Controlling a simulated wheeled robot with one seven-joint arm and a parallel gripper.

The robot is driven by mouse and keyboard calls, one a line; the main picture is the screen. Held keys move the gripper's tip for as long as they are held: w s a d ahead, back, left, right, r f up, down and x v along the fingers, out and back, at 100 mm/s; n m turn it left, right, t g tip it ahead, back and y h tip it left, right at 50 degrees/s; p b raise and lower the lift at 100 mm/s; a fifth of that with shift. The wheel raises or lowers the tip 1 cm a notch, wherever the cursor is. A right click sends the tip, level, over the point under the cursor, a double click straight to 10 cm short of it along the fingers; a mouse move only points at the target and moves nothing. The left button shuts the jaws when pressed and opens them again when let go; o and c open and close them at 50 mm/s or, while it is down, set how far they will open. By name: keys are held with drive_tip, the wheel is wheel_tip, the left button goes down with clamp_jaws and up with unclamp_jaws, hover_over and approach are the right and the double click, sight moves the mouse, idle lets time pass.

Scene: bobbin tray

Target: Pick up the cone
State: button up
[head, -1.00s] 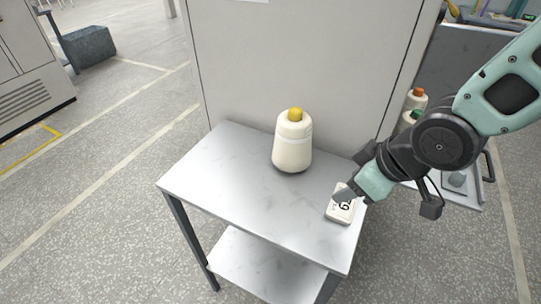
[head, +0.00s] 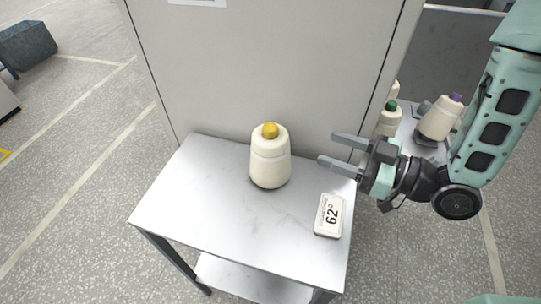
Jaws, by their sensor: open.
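The cone (head: 270,160) is a cream yarn cone with a yellow top. It stands upright near the back middle of the metal table (head: 220,215), in the head view. My gripper (head: 327,149) is to the right of the cone, its two fingers spread and pointing left toward it. The fingers are apart from the cone and hold nothing.
A white label reading 62 (head: 329,216) lies at the table's right side, below my gripper. A grey cabinet panel (head: 270,70) rises behind the table. More cones, one with a green top (head: 388,120) and one purple-topped (head: 439,118), stand at right. The table's left and front are clear.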

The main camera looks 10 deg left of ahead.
sight(277, 130)
drive_tip(key=b+x, duration=0.3)
drive_tip(key=x, duration=0.6)
drive_tip(key=shift+b, duration=0.35)
drive_tip(key=shift+p+x, duration=1.05)
drive_tip(key=shift+x, duration=1.95)
drive_tip(key=shift+w+d, duration=0.1)
drive_tip(key=shift+c, duration=0.3)
drive_tip(key=shift+r, duration=0.1)
clamp_jaws()
